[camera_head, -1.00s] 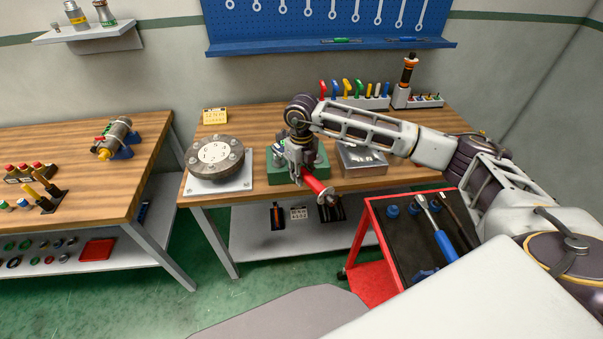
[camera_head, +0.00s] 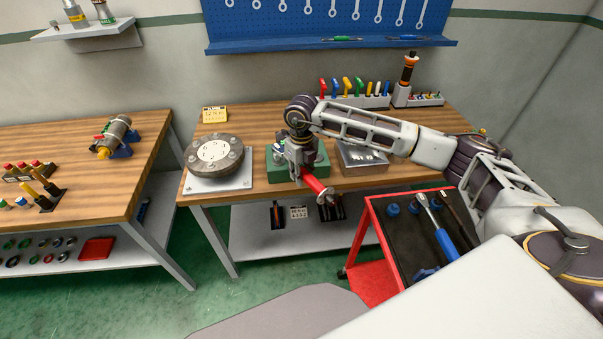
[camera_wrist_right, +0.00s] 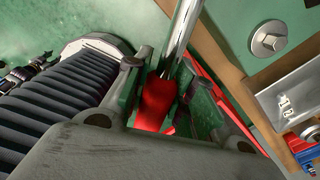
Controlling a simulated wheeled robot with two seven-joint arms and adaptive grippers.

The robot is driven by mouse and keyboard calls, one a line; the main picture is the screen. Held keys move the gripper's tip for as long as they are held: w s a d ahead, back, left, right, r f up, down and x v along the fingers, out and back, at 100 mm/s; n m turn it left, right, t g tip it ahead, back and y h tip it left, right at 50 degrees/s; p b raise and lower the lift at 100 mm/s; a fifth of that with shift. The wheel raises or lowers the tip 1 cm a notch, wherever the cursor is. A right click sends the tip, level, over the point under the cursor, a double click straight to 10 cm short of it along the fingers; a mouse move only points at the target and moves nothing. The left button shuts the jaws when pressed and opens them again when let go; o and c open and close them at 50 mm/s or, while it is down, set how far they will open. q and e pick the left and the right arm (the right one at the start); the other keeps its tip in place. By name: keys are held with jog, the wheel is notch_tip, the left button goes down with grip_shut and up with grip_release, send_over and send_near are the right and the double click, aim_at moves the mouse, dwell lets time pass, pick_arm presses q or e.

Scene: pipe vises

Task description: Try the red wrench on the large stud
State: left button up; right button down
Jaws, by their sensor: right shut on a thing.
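My right gripper (camera_head: 302,174) is over the front edge of the middle bench, in front of the green block (camera_head: 274,174). It is shut on the red wrench (camera_head: 316,186), which slants down to the right past the bench edge. In the right wrist view the red handle (camera_wrist_right: 157,100) lies between the fingers, and a shiny metal shaft runs from it out of the top of the picture. A hex stud (camera_wrist_right: 268,40) on the green block shows there, apart from the wrench. The gripper hides part of the block, and I cannot tell which stud is the large one. My left gripper is out of view.
A round grey flange (camera_head: 214,157) on a pale plate stands left of the green block. A grey metal box (camera_head: 362,159) is on its right. A red tool cart (camera_head: 375,240) with a blue-handled ratchet (camera_head: 445,243) stands in front at right. A tool rack (camera_head: 362,101) lines the back.

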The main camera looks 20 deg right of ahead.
jog(key=shift+f+b, duration=0.7)
jog(key=shift+f, duration=0.15)
dwell(1.4)
jog(key=shift+s+f, duration=0.15)
jog(key=shift+f, duration=0.1)
dwell(1.5)
jog(key=shift+s+a+m+b, duration=0.1)
jog(key=shift+a+m+b, duration=0.2)
jog(key=shift+a+m, duration=0.4)
dwell(0.8)
jog(key=shift+a+r+m, duration=0.1)
jog(key=shift+a+m, duration=0.4)
jog(key=shift+a, duration=0.2)
dwell(1.2)
